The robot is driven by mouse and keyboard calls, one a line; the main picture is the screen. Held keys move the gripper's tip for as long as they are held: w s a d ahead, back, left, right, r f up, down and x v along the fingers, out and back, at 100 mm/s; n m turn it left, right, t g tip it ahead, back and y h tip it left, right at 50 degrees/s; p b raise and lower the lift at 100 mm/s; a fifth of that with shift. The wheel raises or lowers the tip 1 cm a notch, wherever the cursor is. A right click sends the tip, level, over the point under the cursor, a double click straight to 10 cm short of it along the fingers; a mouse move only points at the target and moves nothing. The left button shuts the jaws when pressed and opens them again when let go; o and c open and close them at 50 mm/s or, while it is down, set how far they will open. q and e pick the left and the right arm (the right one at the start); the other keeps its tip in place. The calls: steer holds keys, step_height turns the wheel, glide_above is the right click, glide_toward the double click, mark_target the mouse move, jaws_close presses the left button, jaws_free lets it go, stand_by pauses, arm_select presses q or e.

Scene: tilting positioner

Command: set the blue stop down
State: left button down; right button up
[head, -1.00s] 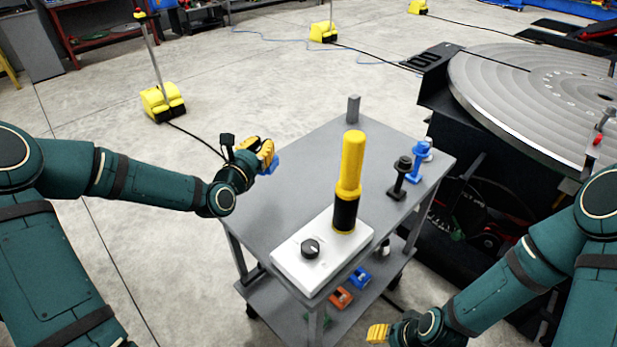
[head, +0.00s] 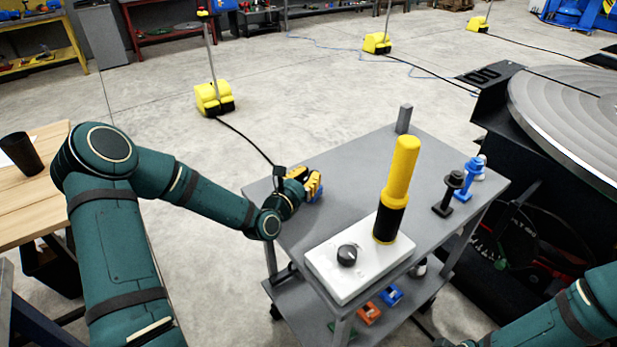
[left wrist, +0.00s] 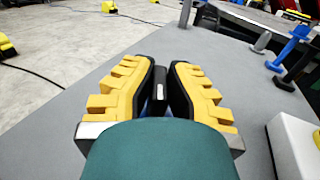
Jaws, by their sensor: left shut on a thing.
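My left gripper (head: 307,186) is over the left part of the grey cart top (head: 335,170). It is shut on the blue stop (head: 318,195), of which only a small blue patch shows beside the yellow fingers. In the left wrist view the gripper (left wrist: 163,80) points away over the grey surface, and its fingers and my wrist hide most of the stop. I cannot tell whether the stop touches the cart top. My right gripper is out of view; part of my right arm shows at the bottom right.
A white box (head: 338,278) with a black knob and a yellow-and-black post (head: 400,185) stand on the cart. A black clamp (head: 448,195), a blue clamp (head: 468,178) and a grey block (head: 404,118) line its far and right sides. The round positioner table (head: 565,110) is beyond.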

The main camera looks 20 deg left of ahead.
arm_select(q)
steer(key=c, duration=1.1)
jaws_free()
steer(key=shift+c, duration=0.2)
steer(key=shift+s, duration=0.15)
steer(key=s, duration=0.4)
steer(key=s+a+p, duration=0.1)
steer(key=s, duration=0.6)
steer(key=shift+s+a, duration=0.3)
steer(key=shift+s, duration=0.05)
